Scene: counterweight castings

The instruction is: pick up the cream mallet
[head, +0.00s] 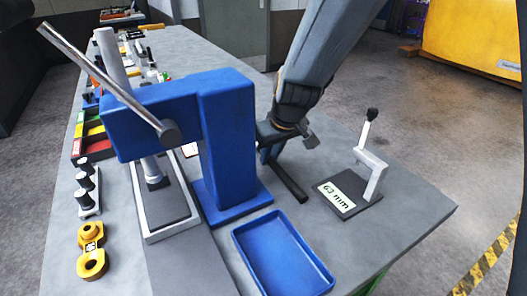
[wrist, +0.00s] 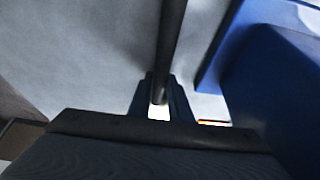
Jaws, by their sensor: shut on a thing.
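My gripper (wrist: 160,98) is shut on a dark rod (wrist: 171,45), which looks like the handle of the cream mallet. In the wrist view the rod runs from the top edge down between the fingers, with a small pale patch (wrist: 158,112) at its near end. In the head view my gripper (head: 268,152) is right of the blue press, partly hidden by it, and the dark rod (head: 289,182) slants down and right from it over the grey bench. A cream mallet head is not clearly visible; the press may hide it. I cannot tell whether the rod touches the bench.
The blue press (head: 228,140) stands close left of my gripper, its lever reaching up left. A blue tray (head: 240,240) lies in front. A gauge stand marked 63 mm (head: 345,205) stands to the right. A yellow part (head: 92,262) lies at front left.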

